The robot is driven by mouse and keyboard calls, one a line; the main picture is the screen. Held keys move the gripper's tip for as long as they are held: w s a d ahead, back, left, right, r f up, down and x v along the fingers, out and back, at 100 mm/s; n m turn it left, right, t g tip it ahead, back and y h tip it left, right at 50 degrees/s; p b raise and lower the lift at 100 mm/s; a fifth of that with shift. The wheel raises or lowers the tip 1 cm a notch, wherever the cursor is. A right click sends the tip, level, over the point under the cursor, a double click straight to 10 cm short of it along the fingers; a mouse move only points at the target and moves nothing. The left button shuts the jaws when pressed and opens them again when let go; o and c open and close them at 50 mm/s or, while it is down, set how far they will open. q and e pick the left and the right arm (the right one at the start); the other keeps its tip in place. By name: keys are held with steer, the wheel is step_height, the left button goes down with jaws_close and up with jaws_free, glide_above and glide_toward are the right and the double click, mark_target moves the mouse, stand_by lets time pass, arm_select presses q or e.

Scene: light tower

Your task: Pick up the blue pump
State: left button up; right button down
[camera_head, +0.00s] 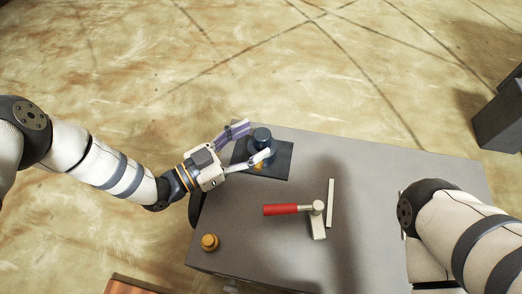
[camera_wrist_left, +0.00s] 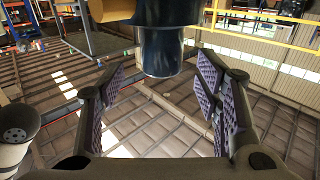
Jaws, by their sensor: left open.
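The blue pump (camera_head: 262,137) is a dark blue cylinder standing on a dark square mat (camera_head: 280,172) at the table's far left corner. In the left wrist view the pump (camera_wrist_left: 160,50) shows inverted at the top, with a yellow-orange part (camera_wrist_left: 115,10) beside it. My left gripper (camera_head: 250,145) is open, with its two fingers spread on either side of the pump's line. In the left wrist view the gripper (camera_wrist_left: 160,80) holds nothing, and the pump shows between and just past the fingertips. Whether a pad touches it, I cannot tell. My right gripper is not in view.
A brass knob-like piece (camera_head: 209,242) stands near the front left. The grey table top (camera_head: 375,180) is bare at right. My right arm crosses its right side.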

mark_target(262, 133)
arm_select(q)
steer(key=x, duration=0.3)
steer(key=shift+w+d+f+b, duration=0.1)
steer(key=shift+w+d+b, duration=0.1)
steer(key=shift+b, duration=0.2)
steer(key=shift+a, duration=0.1)
jaws_close()
steer(key=shift+r, duration=0.25)
